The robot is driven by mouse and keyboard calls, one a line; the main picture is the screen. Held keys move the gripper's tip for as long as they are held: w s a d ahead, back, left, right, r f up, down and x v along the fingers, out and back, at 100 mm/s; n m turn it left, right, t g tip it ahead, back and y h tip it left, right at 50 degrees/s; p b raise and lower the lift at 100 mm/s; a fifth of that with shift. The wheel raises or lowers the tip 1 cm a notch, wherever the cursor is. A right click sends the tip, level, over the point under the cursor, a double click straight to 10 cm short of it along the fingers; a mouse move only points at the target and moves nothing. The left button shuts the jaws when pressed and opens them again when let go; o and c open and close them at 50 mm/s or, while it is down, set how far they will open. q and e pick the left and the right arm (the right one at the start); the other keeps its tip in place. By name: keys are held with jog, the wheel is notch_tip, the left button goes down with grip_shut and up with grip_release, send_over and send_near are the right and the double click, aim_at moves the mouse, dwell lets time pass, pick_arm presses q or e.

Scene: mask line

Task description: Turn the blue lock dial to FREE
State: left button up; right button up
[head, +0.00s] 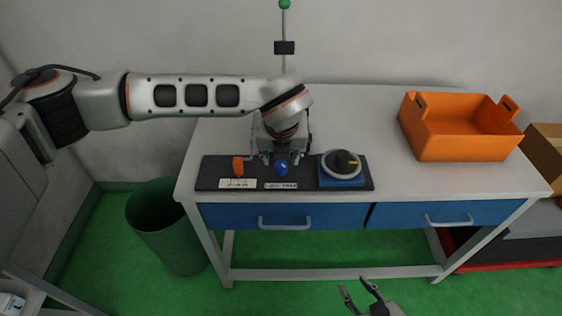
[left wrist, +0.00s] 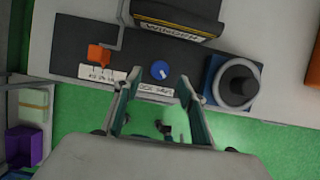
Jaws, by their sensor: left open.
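The blue lock dial (head: 281,168) sits on the dark panel (head: 310,184) at the front of the table. It also shows in the left wrist view (left wrist: 160,70) with a small pale mark on its face. A white label (left wrist: 156,91) lies just in front of it, its lettering too small to read surely. My left gripper (head: 281,157) is open and empty, just behind and above the dial. In the left wrist view its fingers (left wrist: 160,84) spread to either side of the dial; I cannot tell whether they touch it. My right gripper (head: 353,283) is open, low in front of the table.
An orange handle (head: 238,167) stands left of the dial; a blue block with a round black knob (head: 345,160) stands right. A dark labelled box (left wrist: 180,15) sits behind. An orange crate (head: 460,145) stands at the right. A green bin (head: 170,230) is on the floor.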

pick_arm(q)
jog(key=v, duration=0.7)
jog(key=shift+s+r, duration=0.1)
